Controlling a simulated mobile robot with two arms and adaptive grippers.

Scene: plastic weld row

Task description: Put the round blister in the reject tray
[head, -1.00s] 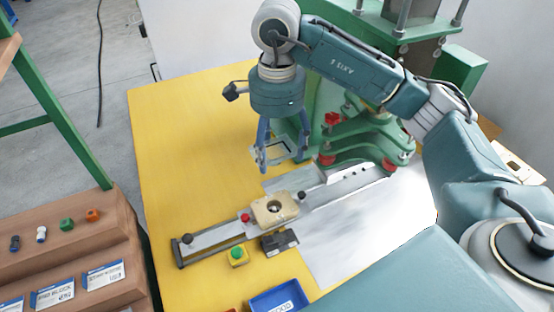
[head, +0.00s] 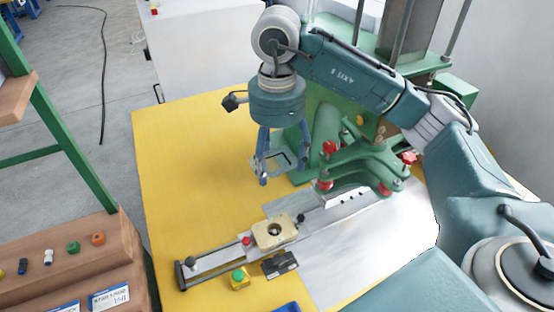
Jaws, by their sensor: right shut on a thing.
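My right gripper (head: 283,165) hangs in the air above the yellow table, in front of the green press. It is shut on a thin, clear piece with a pale, squarish rim, which I take to be the round blister (head: 277,165); its round shape is not clear at this size. A blue tray (head: 288,308) shows only as a corner at the bottom edge. Its label is out of view, so I cannot confirm that it is the reject tray. My left gripper is not in view.
A slide rail with a cream fixture (head: 274,233) lies below the gripper. A green button box (head: 239,279) and a black block (head: 280,264) sit in front of it. The green press (head: 350,160) stands behind. The table's left part (head: 190,170) is clear.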

